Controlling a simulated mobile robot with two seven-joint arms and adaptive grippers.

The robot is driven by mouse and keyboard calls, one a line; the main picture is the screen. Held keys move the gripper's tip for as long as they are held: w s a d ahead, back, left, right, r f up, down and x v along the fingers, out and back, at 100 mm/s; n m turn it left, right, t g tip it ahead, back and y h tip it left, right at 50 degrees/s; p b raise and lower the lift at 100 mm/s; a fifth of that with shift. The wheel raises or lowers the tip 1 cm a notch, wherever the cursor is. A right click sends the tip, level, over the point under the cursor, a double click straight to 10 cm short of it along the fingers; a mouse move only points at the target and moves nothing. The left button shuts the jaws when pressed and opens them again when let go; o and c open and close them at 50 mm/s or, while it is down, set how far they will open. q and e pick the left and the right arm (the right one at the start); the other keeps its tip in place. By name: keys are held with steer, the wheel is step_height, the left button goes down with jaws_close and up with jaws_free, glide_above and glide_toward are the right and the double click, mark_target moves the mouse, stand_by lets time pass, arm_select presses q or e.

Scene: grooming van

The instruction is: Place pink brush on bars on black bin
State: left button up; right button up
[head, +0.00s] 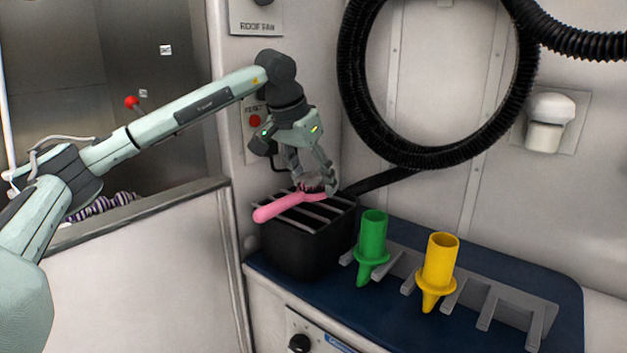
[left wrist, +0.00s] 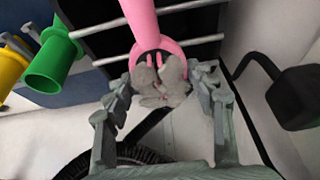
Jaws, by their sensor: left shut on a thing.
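The pink brush (head: 285,204) lies across the top of the black bin (head: 294,246), over its metal bars (head: 325,210). Its handle points left and toward the front, and its head is at the gripper. My left gripper (head: 314,186) is shut on the brush head from above. In the left wrist view the pink brush (left wrist: 144,25) runs up the picture over the bars (left wrist: 198,41). Grey fluff (left wrist: 162,82) sits on the brush head between the fingers of my left gripper (left wrist: 165,97). I cannot tell whether the brush rests fully on the bars. My right gripper is not in view.
A green nozzle (head: 372,240) and a yellow nozzle (head: 438,265) stand in a grey rack (head: 495,300) right of the bin on the blue counter (head: 400,318). A black hose (head: 345,90) loops on the wall behind. A tub wall (head: 140,270) is at the left.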

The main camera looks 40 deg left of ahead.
arm_select(q)
steer(key=shift+f, duration=0.2)
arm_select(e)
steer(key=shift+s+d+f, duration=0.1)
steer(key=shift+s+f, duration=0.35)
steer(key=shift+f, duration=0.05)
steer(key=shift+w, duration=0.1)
arm_select(q)
steer(key=o, duration=1.2)
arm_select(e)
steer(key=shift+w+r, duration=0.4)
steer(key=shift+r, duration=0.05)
